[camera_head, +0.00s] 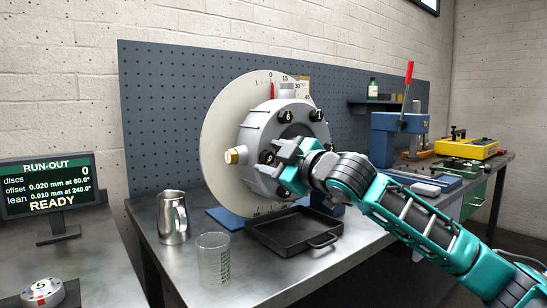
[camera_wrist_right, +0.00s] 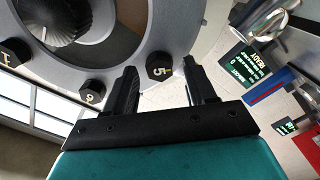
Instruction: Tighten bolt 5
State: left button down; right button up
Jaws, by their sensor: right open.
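The rotor hub (camera_head: 257,135) is a grey disc with black bolts around its face, in front of a large pale graduated disc (camera_head: 222,115). My right gripper (camera_head: 289,165) is at the lower front of the hub and covers part of its face. In the right wrist view, bolt 5 (camera_wrist_right: 159,67) is a black head between the two open fingertips of the right gripper (camera_wrist_right: 161,68). I see a gap on each side of it. A bolt that reads 6 upside down (camera_wrist_right: 92,90) and bolt 1 (camera_wrist_right: 13,53) sit to its left. My left gripper is out of view.
A black tray (camera_head: 258,238) lies below the hub, with a glass beaker (camera_head: 214,262) and metal jug (camera_head: 172,218) to its left. A run-out screen (camera_head: 45,185) reads READY. A blue press (camera_head: 395,135) stands right.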

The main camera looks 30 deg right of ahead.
grip_shut()
dwell(0.6)
